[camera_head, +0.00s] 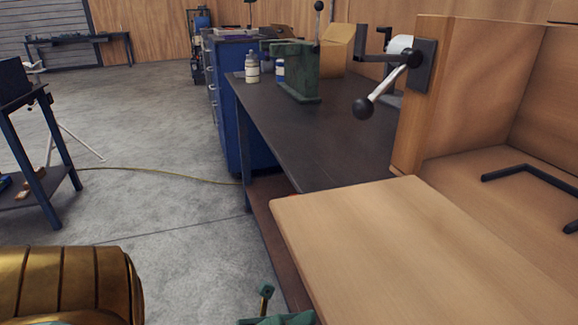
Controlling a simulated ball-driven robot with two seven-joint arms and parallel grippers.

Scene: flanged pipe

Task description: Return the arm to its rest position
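My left gripper (276,314) shows only in part at the bottom edge, as a green piece with a short upright tip. It is in front of the workbench's near end, left of the pale wooden board. Most of it is cut off, so I cannot tell whether it is open or shut, and I see nothing held in it. My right gripper is not in view. A ribbed gold part at the bottom left looks like part of my own arm. A ball-ended lever (385,88) on a dark plate (423,66) is fixed to the wooden box, well away from the gripper.
A wooden box (470,85) with a flat board (400,245) fills the right. A dark workbench (320,150) carries a green press (297,72) and bottles (252,68). A blue cabinet (230,110) stands behind. A stand (38,170) is left; the floor between is mostly clear, with a yellow hose (165,174).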

